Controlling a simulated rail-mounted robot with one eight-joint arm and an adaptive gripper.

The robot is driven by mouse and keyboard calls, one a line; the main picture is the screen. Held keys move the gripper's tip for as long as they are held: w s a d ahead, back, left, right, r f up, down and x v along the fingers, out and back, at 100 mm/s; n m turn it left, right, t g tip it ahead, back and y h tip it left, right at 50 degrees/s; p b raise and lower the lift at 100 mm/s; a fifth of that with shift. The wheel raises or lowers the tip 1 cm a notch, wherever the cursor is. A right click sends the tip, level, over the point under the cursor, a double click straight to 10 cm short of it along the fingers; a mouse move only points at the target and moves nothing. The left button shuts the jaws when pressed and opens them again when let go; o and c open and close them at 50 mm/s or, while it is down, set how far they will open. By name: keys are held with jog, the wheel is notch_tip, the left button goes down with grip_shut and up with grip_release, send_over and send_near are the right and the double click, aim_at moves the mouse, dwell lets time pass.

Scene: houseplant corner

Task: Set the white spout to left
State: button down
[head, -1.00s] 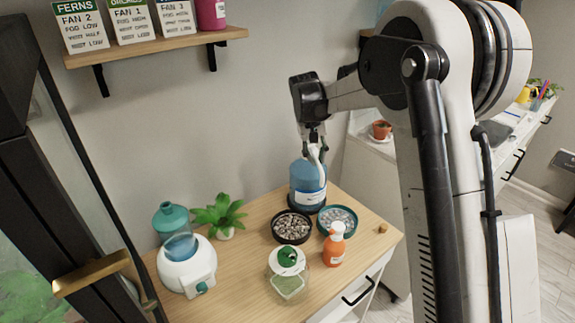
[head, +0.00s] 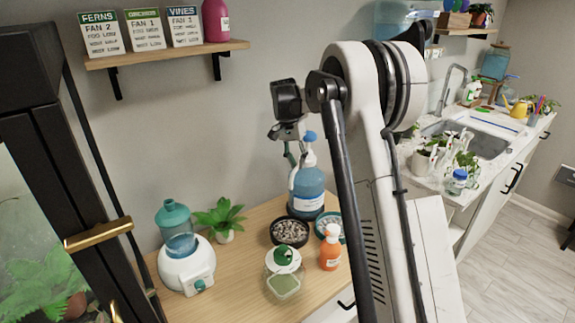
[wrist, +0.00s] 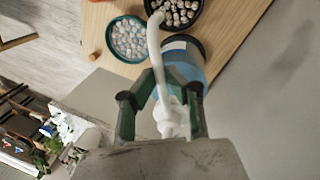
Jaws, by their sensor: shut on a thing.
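The blue bottle (head: 307,190) stands upright at the back of the wooden table, with a white-and-blue top. In the wrist view its curved white spout (wrist: 154,45) runs from a white base (wrist: 170,118) up the picture, its tip near the black pebble dish. My gripper (wrist: 168,88) is shut on the spout, with one green-and-black finger on each side of it. The exact contact is hard to see.
The black pebble dish (head: 290,243), a teal dish (head: 342,226) and an orange bottle (head: 331,250) stand close by. A shelf (head: 165,55) hangs above.

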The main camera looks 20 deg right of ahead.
jog(key=shift+w, duration=0.1)
jog(key=c, duration=1.8)
grip_release()
jog(key=shift+o, duration=0.2)
jog(key=shift+r, duration=0.1)
notch_tip(320, 180, up, 12)
jog(key=w+a, duration=0.1)
jog(key=shift+w+a, duration=0.35)
